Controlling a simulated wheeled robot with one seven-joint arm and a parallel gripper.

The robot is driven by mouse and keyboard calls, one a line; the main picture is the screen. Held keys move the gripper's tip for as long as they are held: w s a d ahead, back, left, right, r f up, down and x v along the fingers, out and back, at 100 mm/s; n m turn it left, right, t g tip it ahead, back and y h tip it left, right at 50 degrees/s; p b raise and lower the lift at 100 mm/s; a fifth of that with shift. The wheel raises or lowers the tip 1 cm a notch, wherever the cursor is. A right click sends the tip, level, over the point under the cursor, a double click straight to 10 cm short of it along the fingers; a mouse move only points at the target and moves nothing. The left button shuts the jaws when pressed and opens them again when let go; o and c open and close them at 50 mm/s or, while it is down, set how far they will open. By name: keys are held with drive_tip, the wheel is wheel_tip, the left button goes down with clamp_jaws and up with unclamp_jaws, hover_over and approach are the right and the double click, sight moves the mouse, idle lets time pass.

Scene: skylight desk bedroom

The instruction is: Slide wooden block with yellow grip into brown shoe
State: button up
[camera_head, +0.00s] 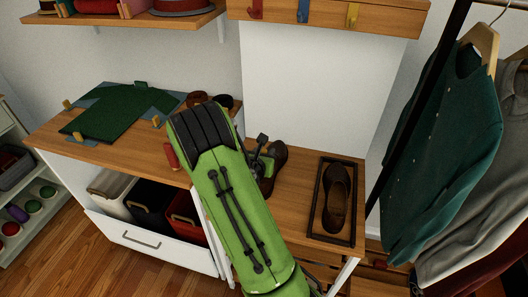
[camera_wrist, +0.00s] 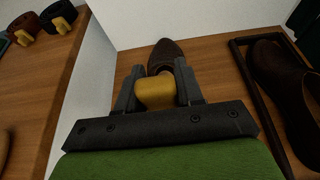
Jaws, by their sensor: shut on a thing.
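My gripper (camera_wrist: 156,94) is shut on the yellow grip (camera_wrist: 154,92) of the wooden block. The block itself is mostly hidden behind the grip and fingers. A brown shoe (camera_wrist: 166,51) lies just beyond the fingertips in the wrist view, its toe pointing away; I cannot tell how far the block is inside it. In the head view this shoe (camera_head: 279,155) is partly covered by my green arm and gripper. A second brown shoe (camera_head: 337,195) lies in a dark-framed tray (camera_head: 317,211) to the right; this shoe also shows at the right of the wrist view (camera_wrist: 284,77).
The wooden bench top (camera_head: 291,209) is clear between the shoe and tray. A folded green garment (camera_head: 108,115) lies on the higher top at left, with rolled belts (camera_head: 198,98) near its edge. Hanging clothes (camera_head: 447,150) stand close on the right. A white panel rises behind.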

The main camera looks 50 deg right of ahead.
drive_tip(key=shift+f+b, duration=2.25)
drive_tip(key=shift+f, duration=1.1)
drive_tip(key=shift+p, duration=0.3)
drive_tip(key=shift+w+d+r+p, duration=0.1)
drive_tip(key=shift+w+d+p, duration=0.2)
drive_tip(key=shift+d+p, duration=0.3)
drive_tip(key=shift+w+d+p, duration=0.3)
drive_tip(key=shift+d+p, duration=0.2)
drive_tip(key=shift+d, duration=0.05)
clamp_jaws()
drive_tip(key=shift+a, duration=0.1)
drive_tip(key=shift+s+a+f+b, duration=0.2)
drive_tip(key=shift+f+b, duration=0.1)
drive_tip(key=shift+f, duration=0.1)
drive_tip(key=shift+w+d+p, duration=0.1)
drive_tip(key=shift+d+p, duration=0.05)
drive_tip(key=shift+p, duration=0.25)
